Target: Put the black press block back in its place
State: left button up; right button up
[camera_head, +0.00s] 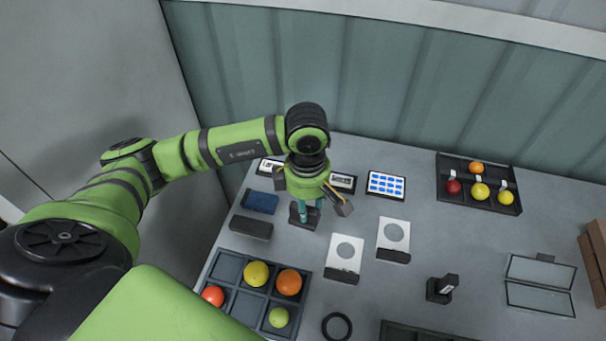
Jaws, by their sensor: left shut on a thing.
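My left gripper (307,208) is over the back left part of the grey table and points down. It is shut on a small black block (300,220), which looks like the black press block. The gripper hides part of the block, and I cannot tell whether the block touches the table. A dark bar-shaped block (251,228) lies to the left, in front of a blue block (261,202). My right gripper is not in view.
White plates with circles (345,257) and a black stand (438,291) are to the right. A black ring (337,317) lies in front.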

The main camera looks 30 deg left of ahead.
pick_arm(q)
jog(key=n, duration=0.3)
jog(key=w+n, duration=0.1)
jog(key=n, duration=0.2)
jog(key=shift+w+a+f+p, duration=0.1)
jog(key=shift+w+a+p, duration=0.1)
jog(key=shift+p, duration=0.1)
pick_arm(e)
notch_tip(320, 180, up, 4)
jog(key=p, duration=0.3)
pick_arm(q)
jog(key=w+a+f+n+b, duration=0.1)
jog(key=f+n, duration=0.1)
jog(key=n, duration=0.8)
jog(key=w+a+f+n+b, duration=0.2)
jog(key=f+n, duration=0.1)
jog(key=n, duration=0.7)
jog(key=w+a+f+n+b, duration=0.1)
jog(key=w+f+n, duration=0.1)
jog(key=n, duration=0.8)
jog(key=shift+w+a+f+n+b, duration=0.2)
jog(key=shift+w+f+n+b, duration=0.15)
jog(key=shift+f, duration=0.25)
jog(key=shift+f+b, duration=0.8)
jog(key=shift+f, duration=0.5)
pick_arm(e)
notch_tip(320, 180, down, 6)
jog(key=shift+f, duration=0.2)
